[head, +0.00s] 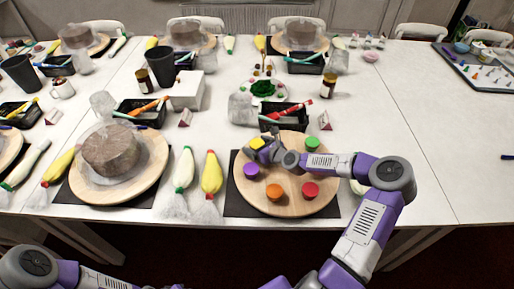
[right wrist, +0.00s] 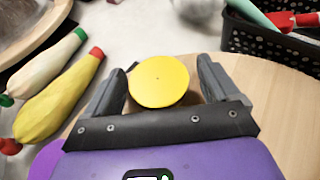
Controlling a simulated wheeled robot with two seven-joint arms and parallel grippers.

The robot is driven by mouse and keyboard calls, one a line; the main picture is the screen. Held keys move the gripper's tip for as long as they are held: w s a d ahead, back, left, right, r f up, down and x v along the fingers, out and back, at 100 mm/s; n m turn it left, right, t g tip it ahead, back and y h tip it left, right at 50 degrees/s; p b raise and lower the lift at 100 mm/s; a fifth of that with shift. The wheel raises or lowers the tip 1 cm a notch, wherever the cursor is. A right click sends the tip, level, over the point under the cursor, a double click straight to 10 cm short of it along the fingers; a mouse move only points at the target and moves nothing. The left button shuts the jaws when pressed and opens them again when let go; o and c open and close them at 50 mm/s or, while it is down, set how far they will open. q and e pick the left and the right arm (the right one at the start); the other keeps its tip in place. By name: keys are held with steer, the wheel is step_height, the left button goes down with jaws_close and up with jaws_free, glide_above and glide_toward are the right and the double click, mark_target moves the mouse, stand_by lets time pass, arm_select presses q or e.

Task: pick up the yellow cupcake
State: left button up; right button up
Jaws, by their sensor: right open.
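The yellow cupcake (head: 257,142) stands near the back left rim of the right round wooden turntable (head: 290,206). My right gripper (head: 262,146) reaches over the turntable to it, and its fingers are apart. In the right wrist view the round yellow top of the cupcake (right wrist: 159,82) lies between the two open fingers of the gripper (right wrist: 161,80). I cannot tell whether either finger touches it; the lower part of the cupcake is hidden. My left gripper is out of view; only part of my left arm shows at the bottom left.
Purple (head: 251,169), orange (head: 274,192), red (head: 310,190) and green (head: 312,144) cupcakes stand on the same turntable. A black basket (head: 284,118) with tools is just behind it. Piping bags (head: 211,175) lie to its left. The table to the right (head: 440,140) is mostly clear.

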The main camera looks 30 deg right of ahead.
steer(key=c, duration=1.1)
steer(key=shift+c, duration=0.2)
steer(key=shift+r, duration=0.15)
